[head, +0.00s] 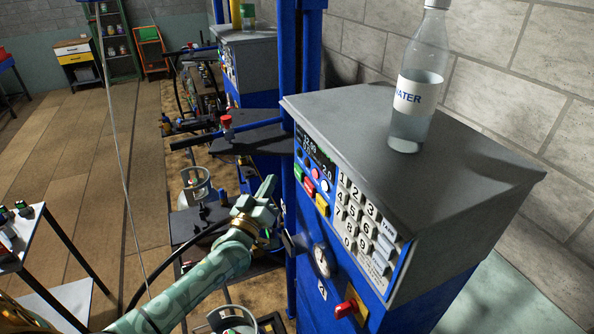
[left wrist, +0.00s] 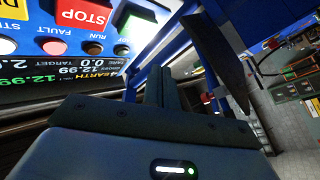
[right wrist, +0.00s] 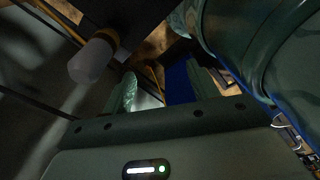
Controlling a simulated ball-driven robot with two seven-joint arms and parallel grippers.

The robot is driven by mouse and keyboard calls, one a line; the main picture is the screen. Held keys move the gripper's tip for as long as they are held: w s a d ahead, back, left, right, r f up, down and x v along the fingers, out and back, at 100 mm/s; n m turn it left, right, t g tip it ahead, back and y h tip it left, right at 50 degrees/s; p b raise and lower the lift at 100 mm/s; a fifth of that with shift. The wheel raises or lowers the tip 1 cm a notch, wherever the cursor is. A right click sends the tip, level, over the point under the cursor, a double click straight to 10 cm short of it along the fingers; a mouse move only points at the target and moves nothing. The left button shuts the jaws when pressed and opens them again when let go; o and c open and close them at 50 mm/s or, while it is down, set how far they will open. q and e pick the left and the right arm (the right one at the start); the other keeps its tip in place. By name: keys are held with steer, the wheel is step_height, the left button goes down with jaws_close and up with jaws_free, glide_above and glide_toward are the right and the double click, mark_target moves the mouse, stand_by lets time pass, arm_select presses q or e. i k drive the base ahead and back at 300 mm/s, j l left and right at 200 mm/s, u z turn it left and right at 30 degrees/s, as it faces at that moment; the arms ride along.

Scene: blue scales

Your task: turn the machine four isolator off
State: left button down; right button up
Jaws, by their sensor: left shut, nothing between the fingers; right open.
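Machine four is the blue cabinet with a grey top (head: 430,165); a small plate marked 4 (head: 322,290) is on its front. The isolator, a red handle on a yellow plate (head: 350,306), sits low on that front, right of the plate. I cannot tell its setting. My left gripper (head: 268,188) is shut and empty, left of the control panel and well above the isolator. It also shows in the left wrist view (left wrist: 160,85), near the red STOP button (left wrist: 85,14). My right gripper (right wrist: 165,88) is open and empty in the right wrist view; the isolator is not visible there.
A water bottle (head: 418,85) stands on the cabinet top. A blue post (head: 298,60) rises behind my left gripper.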

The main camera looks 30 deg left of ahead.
mark_target(343, 310)
steer(key=k+j, duration=0.55)
steer(key=j, duration=0.2)
steer(key=k+j, duration=0.6)
steer(key=j, duration=0.1)
